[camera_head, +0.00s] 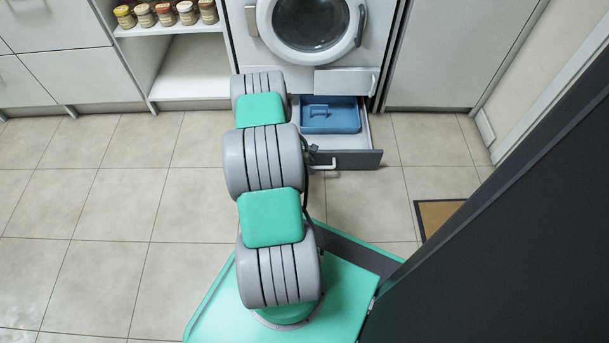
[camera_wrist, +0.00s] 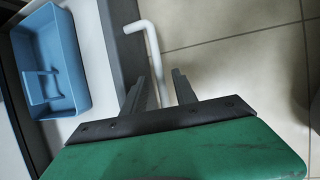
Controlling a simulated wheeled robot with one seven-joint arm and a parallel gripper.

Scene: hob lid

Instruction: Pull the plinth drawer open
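The plinth drawer (camera_head: 362,159) under the washing machine stands pulled out, with a dark front and a pale inside. Its white bar handle (camera_head: 325,166) shows on the front, partly hidden by my arm in the head view. In the wrist view the bent handle (camera_wrist: 153,50) runs down between the two dark fingers of my gripper (camera_wrist: 160,80). The fingers are apart, with gaps showing beside the bar, so my gripper is open around the handle and does not look clamped on it. In the head view my arm hides most of my gripper.
A blue tray (camera_head: 331,116) lies inside the drawer. The washing machine (camera_head: 375,55) is above it. A shelf with several jars (camera_head: 165,15) is at the left. A dark panel (camera_head: 510,230) fills the right foreground, near a brown mat (camera_head: 437,215). Tiled floor on the left is clear.

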